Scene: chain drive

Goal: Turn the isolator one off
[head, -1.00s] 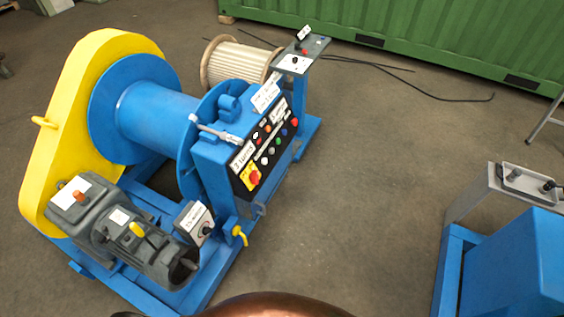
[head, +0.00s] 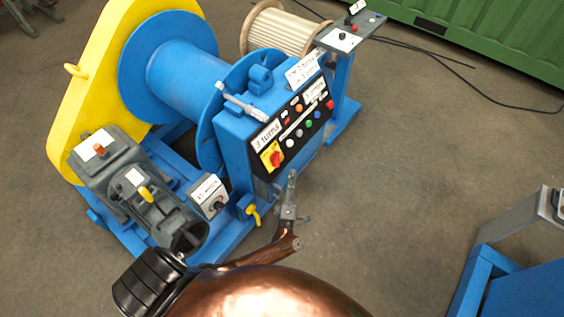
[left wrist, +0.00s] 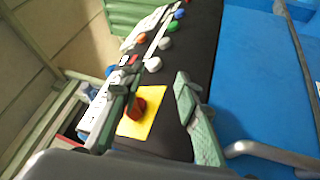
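A red rotary knob on a yellow plate (head: 271,157) sits at the lower left of the black panel on the blue winch cabinet. In the left wrist view the red knob (left wrist: 137,107) shows near the left finger, between the spread fingers. A grey box with a dark knob (head: 210,196) stands lower left of the cabinet; its label is too small to read surely. I cannot tell which switch is isolator one. My left gripper (head: 291,190) is open and empty in front of the panel's lower edge; contact with the knob is not visible. My right gripper is out of view.
The panel has several coloured buttons (head: 309,123). A yellow-handled valve (head: 253,213) and a grey motor (head: 150,195) lie left of my gripper. A grey handle (head: 240,103) juts from the cabinet.

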